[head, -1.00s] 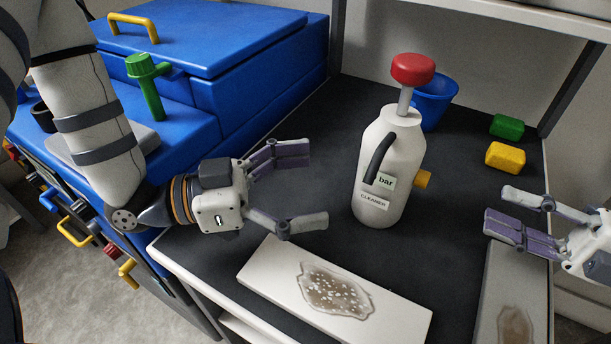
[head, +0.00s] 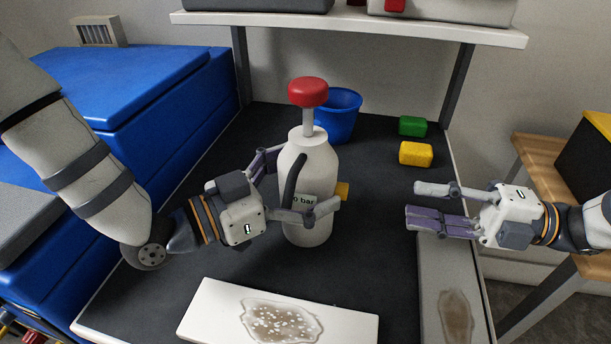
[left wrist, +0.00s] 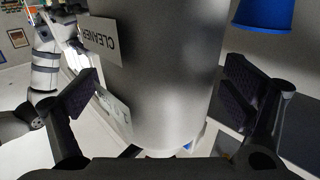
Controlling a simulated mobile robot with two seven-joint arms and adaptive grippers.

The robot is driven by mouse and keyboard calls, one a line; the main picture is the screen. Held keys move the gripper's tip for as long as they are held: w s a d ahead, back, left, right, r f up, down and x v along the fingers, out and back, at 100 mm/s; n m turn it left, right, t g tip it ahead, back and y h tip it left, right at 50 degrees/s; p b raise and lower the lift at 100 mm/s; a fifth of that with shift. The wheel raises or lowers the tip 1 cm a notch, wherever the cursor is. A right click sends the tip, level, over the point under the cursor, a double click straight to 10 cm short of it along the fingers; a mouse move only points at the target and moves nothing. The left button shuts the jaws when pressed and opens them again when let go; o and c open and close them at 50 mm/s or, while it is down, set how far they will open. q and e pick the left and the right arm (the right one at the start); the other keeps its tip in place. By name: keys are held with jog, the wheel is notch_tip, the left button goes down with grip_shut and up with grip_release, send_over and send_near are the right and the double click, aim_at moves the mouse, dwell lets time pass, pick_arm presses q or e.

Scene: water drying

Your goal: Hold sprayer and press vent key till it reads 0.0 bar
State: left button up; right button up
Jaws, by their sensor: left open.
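The white sprayer bottle (head: 309,163) stands upright on the dark bench top, with a red pump knob (head: 308,92) on top and a dark curved handle. Its small label ends in "0 bar" (head: 305,200); the rest of the reading is hidden. A yellow part (head: 342,190), possibly the vent key, sticks out at its right side. My left gripper (head: 285,185) is open with its fingers around the bottle body. In the left wrist view the bottle (left wrist: 160,70) stands between the spread pads, a gap on each side. My right gripper (head: 428,204) is open and empty, right of the bottle.
A blue bucket (head: 345,122) stands behind the bottle. A green sponge (head: 413,126) and a yellow sponge (head: 416,153) lie at the back right. A stained white board (head: 205,312) lies in front, and a grey stained panel (head: 440,265) lies under my right gripper. A shelf (head: 400,28) hangs above.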

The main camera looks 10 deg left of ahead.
pick_arm(q)
jog(key=c, duration=1.5)
jog(key=shift+c, duration=1.4)
pick_arm(e)
jog(key=shift+c, duration=0.8)
grip_shut()
